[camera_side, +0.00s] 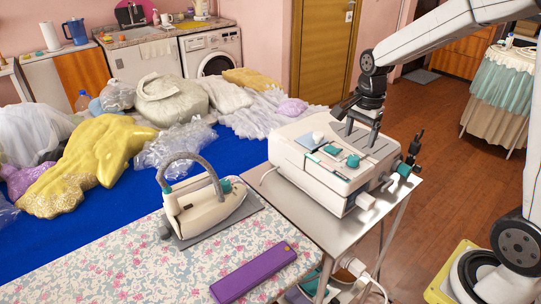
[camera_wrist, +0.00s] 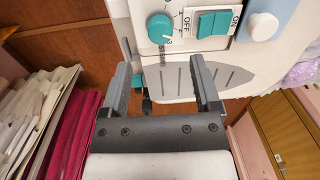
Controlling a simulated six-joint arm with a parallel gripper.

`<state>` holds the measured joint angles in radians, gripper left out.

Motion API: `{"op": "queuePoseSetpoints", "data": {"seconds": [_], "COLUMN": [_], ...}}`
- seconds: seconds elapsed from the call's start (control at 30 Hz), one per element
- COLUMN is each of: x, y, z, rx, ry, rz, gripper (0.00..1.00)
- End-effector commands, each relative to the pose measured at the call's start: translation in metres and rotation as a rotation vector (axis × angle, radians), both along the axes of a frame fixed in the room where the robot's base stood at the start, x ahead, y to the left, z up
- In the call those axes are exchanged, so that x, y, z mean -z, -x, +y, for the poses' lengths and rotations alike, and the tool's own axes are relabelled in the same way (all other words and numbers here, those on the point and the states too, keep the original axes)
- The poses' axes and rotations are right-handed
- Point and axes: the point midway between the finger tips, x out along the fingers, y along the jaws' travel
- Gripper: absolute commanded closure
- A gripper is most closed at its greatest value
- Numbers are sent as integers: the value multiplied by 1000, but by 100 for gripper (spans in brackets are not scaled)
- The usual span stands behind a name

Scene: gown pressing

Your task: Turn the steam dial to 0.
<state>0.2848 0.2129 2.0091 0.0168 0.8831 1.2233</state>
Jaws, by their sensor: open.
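The steam dial (camera_wrist: 160,29) is a round teal knob on the white steam station, with a "3" and the word STEAM printed at its lower right. A pale mark on the knob seems to face the "3"; the other numbers are too small to read. In the side view the dial (camera_side: 353,161) sits on top of the steam station (camera_side: 300,165). My gripper (camera_wrist: 162,66) is open and empty, its fingers apart over the grey vented panel, beside the dial and not touching it. In the side view my gripper (camera_side: 362,122) hangs above the station's back part.
Next to the dial are a teal OFF/ON switch (camera_wrist: 213,23) and a white knob (camera_wrist: 263,27). The station stands on a metal trolley (camera_side: 330,222). Bagged gowns lie behind.

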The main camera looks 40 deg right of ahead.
Motion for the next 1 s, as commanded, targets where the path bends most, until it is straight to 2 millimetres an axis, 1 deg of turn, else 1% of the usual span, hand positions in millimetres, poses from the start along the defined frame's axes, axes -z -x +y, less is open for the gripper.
{"op": "queuePoseSetpoints", "data": {"seconds": [0.3, 0.5, 0.7, 0.97, 1.0], "x": [38, 58, 67, 67, 67], "y": [-1, -2, -2, -2, -2], "z": [1, 1, 1, 1, 1], "rx": [-2, -2, -2, -2, -2], "ry": [-1, -1, 0, 0, 0], "rz": [4, 2, 1, 0, 0], "gripper": [20, 20, 20, 20, 32]}}
